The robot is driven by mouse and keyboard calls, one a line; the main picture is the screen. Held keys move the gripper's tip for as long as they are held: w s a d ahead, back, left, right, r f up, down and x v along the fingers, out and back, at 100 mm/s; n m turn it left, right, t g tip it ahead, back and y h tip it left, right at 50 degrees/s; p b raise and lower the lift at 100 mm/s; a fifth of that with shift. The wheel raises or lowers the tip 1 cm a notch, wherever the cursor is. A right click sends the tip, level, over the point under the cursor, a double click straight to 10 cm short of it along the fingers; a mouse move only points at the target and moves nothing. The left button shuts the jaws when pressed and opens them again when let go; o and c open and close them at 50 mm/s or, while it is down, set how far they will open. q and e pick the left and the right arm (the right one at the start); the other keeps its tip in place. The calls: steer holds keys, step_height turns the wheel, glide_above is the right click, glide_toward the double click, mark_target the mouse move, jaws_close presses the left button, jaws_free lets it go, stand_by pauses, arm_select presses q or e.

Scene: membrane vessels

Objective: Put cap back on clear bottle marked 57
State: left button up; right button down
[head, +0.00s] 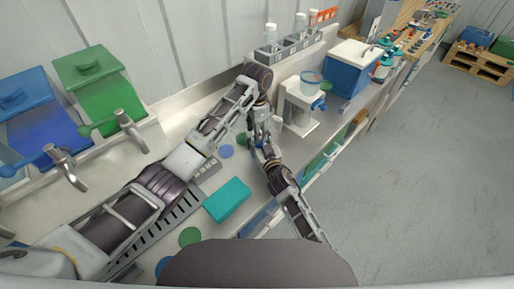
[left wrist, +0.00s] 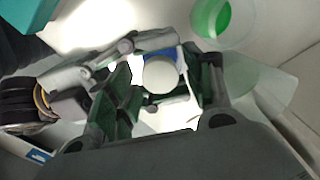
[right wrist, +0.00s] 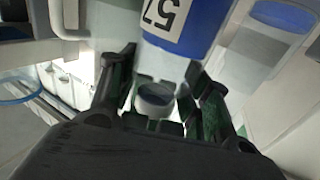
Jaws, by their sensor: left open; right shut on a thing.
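My right gripper (right wrist: 160,82) is shut on this bottle. A round white cap (left wrist: 161,75) shows face-on in the left wrist view, over the bottle's blue label. My left gripper (left wrist: 165,82) is open, its green-padded fingers on either side of the cap with gaps. The cap is at the bottle's neck end in the right wrist view (right wrist: 155,100); I cannot tell whether it is seated. In the head view, both grippers meet over the bench, left (head: 262,135) above right (head: 271,157).
A teal box (head: 228,199) lies on the bench near the arms. A white stand (head: 300,108) with a beaker is close right of the grippers. A bottle rack (head: 300,47) is behind.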

arm_select(q)
steer(key=shift+c, duration=0.4)
steer(key=c, duration=0.9)
steer(key=o, duration=1)
steer(key=shift+r, duration=0.15)
steer(key=shift+r, duration=2.1)
steer(key=shift+w, duration=0.1)
